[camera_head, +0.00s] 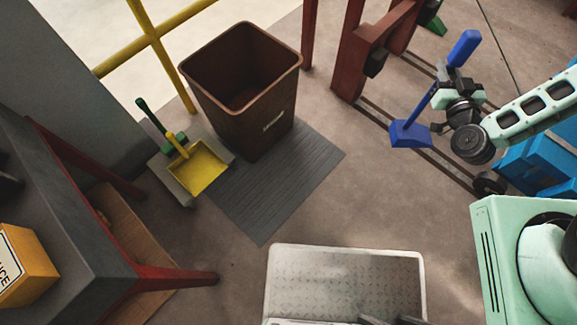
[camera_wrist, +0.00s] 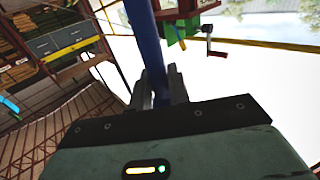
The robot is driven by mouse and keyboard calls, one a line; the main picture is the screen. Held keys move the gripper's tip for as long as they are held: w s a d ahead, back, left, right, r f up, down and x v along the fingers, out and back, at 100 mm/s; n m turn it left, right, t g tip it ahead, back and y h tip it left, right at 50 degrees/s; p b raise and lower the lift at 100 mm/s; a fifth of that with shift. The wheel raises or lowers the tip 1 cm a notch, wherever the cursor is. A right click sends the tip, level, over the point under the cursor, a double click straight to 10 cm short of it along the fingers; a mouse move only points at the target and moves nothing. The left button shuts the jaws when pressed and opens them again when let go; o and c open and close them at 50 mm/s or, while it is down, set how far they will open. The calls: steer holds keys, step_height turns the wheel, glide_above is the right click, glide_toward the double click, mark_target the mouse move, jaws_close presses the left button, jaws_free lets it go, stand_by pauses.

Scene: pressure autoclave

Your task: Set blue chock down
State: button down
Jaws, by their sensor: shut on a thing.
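The blue chock (camera_head: 411,132) has a wedge-shaped foot at the lower end of a long slanted handle with a thick blue grip at the top. My gripper (camera_head: 440,84) is shut on the handle, near its upper part. In the wrist view the blue handle (camera_wrist: 148,48) runs up between my two fingers (camera_wrist: 158,88). The foot hangs near the rails on the floor in the head view; I cannot tell whether it touches the floor. The foot is outside the wrist view.
Two dark rails (camera_head: 375,108) run along the floor beside a red-brown frame (camera_head: 352,50). A green piece (camera_head: 437,24) lies behind it. A brown bin (camera_head: 247,90) stands on a grey mat (camera_head: 320,160), with a yellow dustpan (camera_head: 199,170) beside it. Open floor lies between mat and rails.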

steer(key=w+a+f+h+b, duration=0.1)
steer(key=w+f+b, duration=0.3)
steer(key=f+b, duration=0.55)
steer(key=w+a+f+b, duration=0.1)
steer(key=w+f+b, duration=0.25)
steer(key=b, duration=1.15)
steer(key=s+a+f+n+g+y+b, duration=0.25)
steer(key=a+f+y, duration=0.25)
steer(key=a, duration=0.6)
steer(key=s+a+f+n+g+y+b, duration=0.2)
steer(key=a+f+n+y, duration=0.2)
steer(key=a, duration=0.7)
steer(key=s+a+f+n+g+y+b, duration=0.3)
steer(key=a+f+y, duration=0.2)
steer(key=a, duration=0.7)
step_height(320, 180, down, 9)
steer(key=b, duration=0.4)
steer(key=shift+w+d+b, duration=0.2)
steer(key=shift+d+b, duration=0.05)
steer(key=shift+b, duration=0.1)
steer(key=shift+t, duration=0.25)
